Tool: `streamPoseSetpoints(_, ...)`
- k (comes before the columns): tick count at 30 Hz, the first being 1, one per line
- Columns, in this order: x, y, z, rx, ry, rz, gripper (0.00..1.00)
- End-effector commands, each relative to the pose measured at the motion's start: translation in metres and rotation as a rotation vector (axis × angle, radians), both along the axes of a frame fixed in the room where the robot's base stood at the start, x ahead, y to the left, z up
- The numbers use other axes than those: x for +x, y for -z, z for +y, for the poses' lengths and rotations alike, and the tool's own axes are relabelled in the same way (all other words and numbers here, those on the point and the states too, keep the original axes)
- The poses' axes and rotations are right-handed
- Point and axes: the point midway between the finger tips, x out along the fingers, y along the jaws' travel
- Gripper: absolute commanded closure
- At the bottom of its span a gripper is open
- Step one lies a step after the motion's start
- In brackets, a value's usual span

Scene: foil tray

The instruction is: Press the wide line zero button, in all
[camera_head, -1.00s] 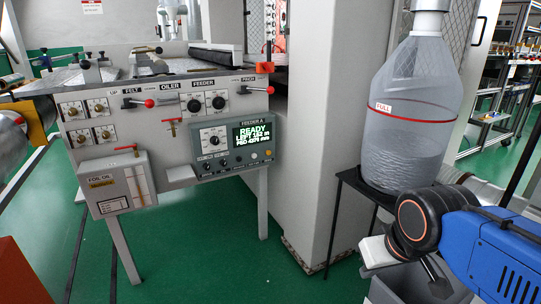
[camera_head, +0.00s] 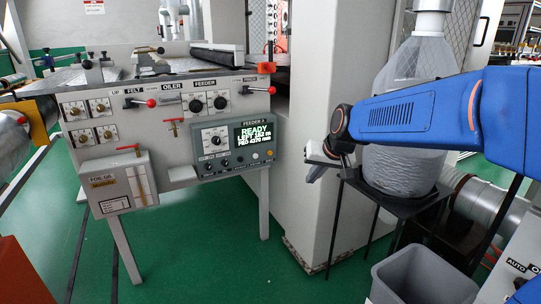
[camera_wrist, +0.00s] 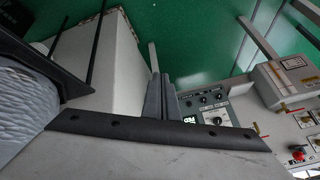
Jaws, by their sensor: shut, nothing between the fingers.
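My gripper (camera_head: 314,174) is shut and empty, in front of the white column and to the right of the feeder panel, apart from it. Its dark fingers (camera_wrist: 159,98) stand together in the wrist view. The grey FEEDER A panel (camera_head: 207,150) has a lit green-on-black display (camera_head: 253,132) reading READY, with lines for LEFT and FED. Below it are small knobs and buttons (camera_head: 254,156), whose labels are too small to read. The panel also shows in the wrist view (camera_wrist: 192,106), partly behind the fingers. I cannot make out which button is the wide line zero.
A grey bin (camera_head: 425,280) is below. The white column (camera_head: 312,225) is close behind my gripper. A partly seen panel (camera_head: 520,262) marked AUTO is at lower right. Green floor lies open below the feeder.

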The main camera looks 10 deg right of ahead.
Motion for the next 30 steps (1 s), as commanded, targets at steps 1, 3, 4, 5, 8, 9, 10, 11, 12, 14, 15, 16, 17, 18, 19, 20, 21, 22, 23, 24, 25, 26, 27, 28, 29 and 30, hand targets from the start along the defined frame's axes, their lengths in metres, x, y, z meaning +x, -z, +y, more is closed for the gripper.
streamPoseSetpoints(1, 0.02, 0.003, 0.002, 0.01, 0.007, -0.002, 1.0)
streamPoseSetpoints(3, 0.046, 0.006, 0.004, 0.026, 0.019, -0.013, 1.0)
streamPoseSetpoints(4, 0.057, 0.007, 0.004, 0.032, 0.025, -0.017, 1.0)
streamPoseSetpoints(5, 0.068, 0.008, 0.005, 0.038, 0.031, -0.022, 1.0)
streamPoseSetpoints(8, 0.105, 0.015, 0.007, 0.059, 0.051, -0.037, 1.0)
streamPoseSetpoints(9, 0.12, 0.019, 0.008, 0.067, 0.059, -0.042, 1.0)
streamPoseSetpoints(10, 0.131, 0.021, 0.009, 0.074, 0.066, -0.047, 1.0)
streamPoseSetpoints(11, 0.142, 0.025, 0.009, 0.079, 0.071, -0.05, 1.0)
streamPoseSetpoints(12, 0.157, 0.029, 0.01, 0.087, 0.081, -0.057, 1.0)
streamPoseSetpoints(14, 0.179, 0.035, 0.011, 0.098, 0.094, -0.065, 1.0)
streamPoseSetpoints(15, 0.193, 0.041, 0.011, 0.105, 0.103, -0.07, 1.0)
streamPoseSetpoints(16, 0.204, 0.045, 0.012, 0.112, 0.11, -0.074, 1.0)
streamPoseSetpoints(17, 0.214, 0.049, 0.012, 0.116, 0.117, -0.078, 1.0)
streamPoseSetpoints(18, 0.228, 0.055, 0.012, 0.123, 0.126, -0.085, 1.0)
streamPoseSetpoints(19, 0.239, 0.06, 0.012, 0.128, 0.134, -0.088, 1.0)
streamPoseSetpoints(20, 0.249, 0.065, 0.012, 0.133, 0.143, -0.093, 1.0)
streamPoseSetpoints(21, 0.263, 0.072, 0.012, 0.139, 0.152, -0.098, 1.0)
streamPoseSetpoints(22, 0.273, 0.078, 0.012, 0.144, 0.16, -0.101, 1.0)
streamPoseSetpoints(23, 0.283, 0.083, 0.012, 0.149, 0.168, -0.106, 1.0)
streamPoseSetpoints(24, 0.295, 0.09, 0.012, 0.155, 0.178, -0.11, 1.0)
streamPoseSetpoints(25, 0.305, 0.096, 0.012, 0.159, 0.185, -0.115, 1.0)
streamPoseSetpoints(26, 0.313, 0.101, 0.012, 0.163, 0.192, -0.118, 1.0)
streamPoseSetpoints(27, 0.323, 0.108, 0.012, 0.168, 0.202, -0.122, 1.0)
streamPoseSetpoints(28, 0.33, 0.112, 0.012, 0.171, 0.208, -0.126, 1.0)
streamPoseSetpoints(29, 0.337, 0.117, 0.011, 0.173, 0.213, -0.128, 1.0)
streamPoseSetpoints(30, 0.345, 0.122, 0.011, 0.177, 0.221, -0.132, 1.0)
